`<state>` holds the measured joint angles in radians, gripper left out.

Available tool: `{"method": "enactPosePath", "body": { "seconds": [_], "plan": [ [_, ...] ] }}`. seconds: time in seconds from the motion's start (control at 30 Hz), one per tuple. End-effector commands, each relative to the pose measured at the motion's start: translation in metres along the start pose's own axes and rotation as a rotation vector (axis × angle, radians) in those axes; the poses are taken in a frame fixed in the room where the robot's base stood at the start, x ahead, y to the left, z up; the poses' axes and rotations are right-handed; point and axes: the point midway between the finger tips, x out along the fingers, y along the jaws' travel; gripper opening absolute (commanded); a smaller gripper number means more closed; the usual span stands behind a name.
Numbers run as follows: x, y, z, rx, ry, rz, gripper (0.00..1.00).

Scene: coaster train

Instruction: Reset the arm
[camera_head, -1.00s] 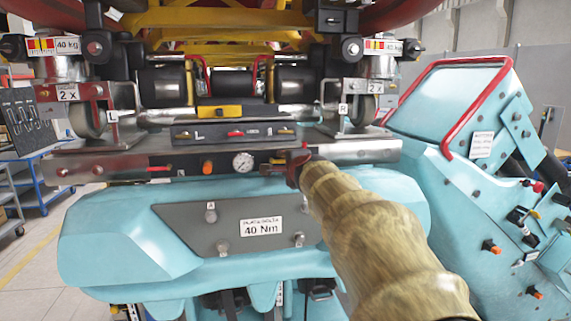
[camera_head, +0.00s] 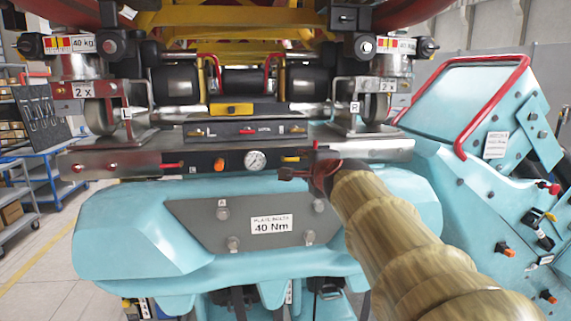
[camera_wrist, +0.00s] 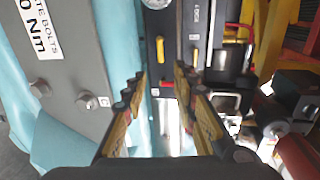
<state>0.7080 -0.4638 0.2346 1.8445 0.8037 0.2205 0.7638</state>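My gripper (camera_head: 296,174) is at the end of my tan arm, in front of the right part of the metal front rail and just above the light-blue body. In the head view it is small, dark and reddish, and its fingers point left. In the wrist view my gripper (camera_wrist: 160,74) shows two yellow-and-black fingers with a clear gap between the tips. Nothing shows held between them. My arm hides part of the blue body at the lower right.
The rail carries a pressure gauge (camera_head: 255,160), an orange knob (camera_head: 219,164) and small levers close to my gripper. A grey "40 Nm" plate (camera_head: 190,212) is below. A teal console (camera_head: 465,110) with a red bar stands right. A blue cart (camera_head: 45,180) stands left beside open floor.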

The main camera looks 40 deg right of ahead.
Motion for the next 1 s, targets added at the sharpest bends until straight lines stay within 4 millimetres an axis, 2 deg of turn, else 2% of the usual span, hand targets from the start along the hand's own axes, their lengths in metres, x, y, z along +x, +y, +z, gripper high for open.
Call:
{"method": "enactPosePath", "body": {
  "seconds": [0.2, 0.8, 0.87, 0.97, 1.0],
  "plan": [
    [-0.011, 0.001, 0.000, -0.001, 0.000, 0.001, 0.28],
    [-0.011, 0.003, 0.002, -0.041, -0.007, 0.008, 0.28],
    [-0.011, 0.011, 0.008, -0.118, -0.031, 0.036, 0.28],
    [-0.012, 0.061, 0.019, -0.316, -0.098, 0.151, 0.28],
    [-0.017, 0.085, 0.023, -0.405, -0.132, 0.202, 0.28]
  ]
}}
